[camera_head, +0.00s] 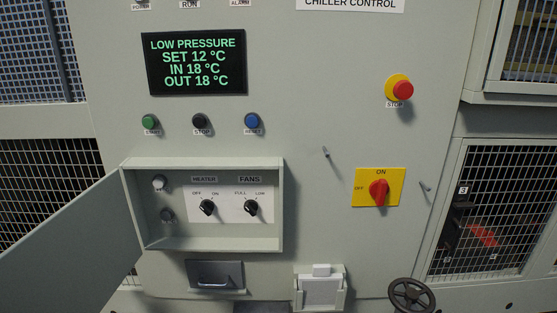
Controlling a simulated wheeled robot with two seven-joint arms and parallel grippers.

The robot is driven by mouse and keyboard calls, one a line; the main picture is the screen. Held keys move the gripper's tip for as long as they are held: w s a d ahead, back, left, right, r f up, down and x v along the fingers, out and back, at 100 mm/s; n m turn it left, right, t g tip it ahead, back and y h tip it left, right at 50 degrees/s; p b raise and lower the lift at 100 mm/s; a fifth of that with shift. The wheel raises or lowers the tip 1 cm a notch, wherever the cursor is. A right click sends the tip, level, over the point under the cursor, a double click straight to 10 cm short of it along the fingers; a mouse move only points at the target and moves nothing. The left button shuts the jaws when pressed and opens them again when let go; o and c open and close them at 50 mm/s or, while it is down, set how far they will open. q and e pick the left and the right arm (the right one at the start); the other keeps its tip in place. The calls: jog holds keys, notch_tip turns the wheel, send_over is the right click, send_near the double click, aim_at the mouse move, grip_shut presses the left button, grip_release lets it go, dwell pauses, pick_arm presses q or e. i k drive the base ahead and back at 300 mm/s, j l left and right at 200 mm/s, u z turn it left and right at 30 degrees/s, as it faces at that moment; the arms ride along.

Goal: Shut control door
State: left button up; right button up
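The control door (70,235) is a flat grey panel, hinged at the left side of a shallow control box (282,205). It stands wide open, swung out to the left and toward me, and runs off the left edge of the picture. Inside the box are a heater knob (207,207) and a fans knob (251,207) on a white plate. Two round fittings (159,183) sit at its left. Neither of my grippers is in view.
A display (195,63) reads low pressure. Green, black and blue buttons sit below it. A red stop button (402,90) and a red rotary switch (379,192) on a yellow plate are at the right. A black handwheel (411,295) and a drawer-like handle (214,275) stick out below.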

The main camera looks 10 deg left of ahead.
aim_at(74, 261)
jog(key=j+u, duration=0.75)
jog(key=u, duration=0.15)
jog(key=j+u, duration=0.4)
jog(key=i+j+u, duration=0.2)
jog(key=u, duration=0.25)
jog(key=j, duration=0.1)
